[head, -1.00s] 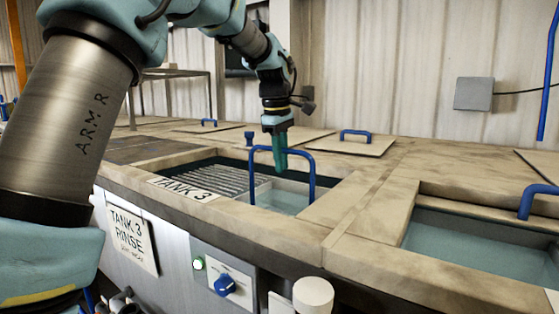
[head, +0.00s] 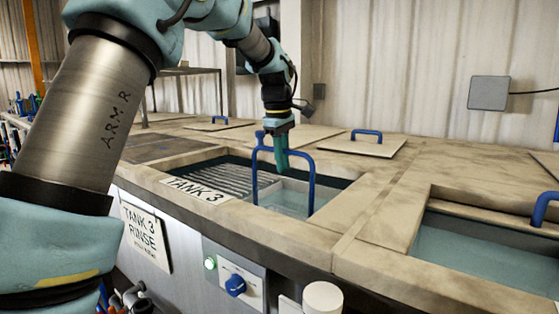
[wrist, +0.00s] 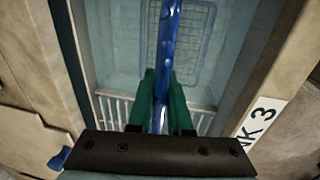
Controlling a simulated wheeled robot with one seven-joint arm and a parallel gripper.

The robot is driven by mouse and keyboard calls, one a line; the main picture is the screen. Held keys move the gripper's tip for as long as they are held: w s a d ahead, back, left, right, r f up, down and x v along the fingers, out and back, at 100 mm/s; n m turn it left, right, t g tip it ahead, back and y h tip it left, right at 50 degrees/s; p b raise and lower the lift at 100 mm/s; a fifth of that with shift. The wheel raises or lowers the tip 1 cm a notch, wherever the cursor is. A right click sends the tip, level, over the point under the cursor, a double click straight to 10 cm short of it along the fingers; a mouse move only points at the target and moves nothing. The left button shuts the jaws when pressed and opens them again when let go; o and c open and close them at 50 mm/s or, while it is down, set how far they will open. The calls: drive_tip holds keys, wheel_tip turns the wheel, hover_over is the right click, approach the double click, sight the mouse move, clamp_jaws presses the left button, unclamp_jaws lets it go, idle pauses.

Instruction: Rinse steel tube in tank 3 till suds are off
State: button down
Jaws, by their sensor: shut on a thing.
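My gripper (head: 282,168) is over tank 3, its green fingers closed on the top bar of a blue handle (head: 312,180). In the wrist view the blue bar (wrist: 167,40) passes between the fingertips (wrist: 160,105). The handle's two legs reach down into tank 3 (head: 340,197), which holds pale bluish water. A faint grid (wrist: 187,45) shows under the handle in the wrist view; I cannot tell whether it is a basket. I cannot make out the steel tube or any suds in either view.
Slatted bars (head: 225,178) cover the left of tank 3. Another water-filled tank (head: 480,250) lies to the right, beyond a worktop strip. Lids with blue handles (head: 366,134) lie behind. A panel with a blue knob (head: 236,286) and lit button is on the front.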

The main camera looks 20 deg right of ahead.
drive_tip(key=shift+s+d, duration=0.15)
drive_tip(key=shift+s, duration=0.1)
drive_tip(key=shift+w+p, duration=0.1)
drive_tip(key=shift+p, duration=0.9)
idle(1.0)
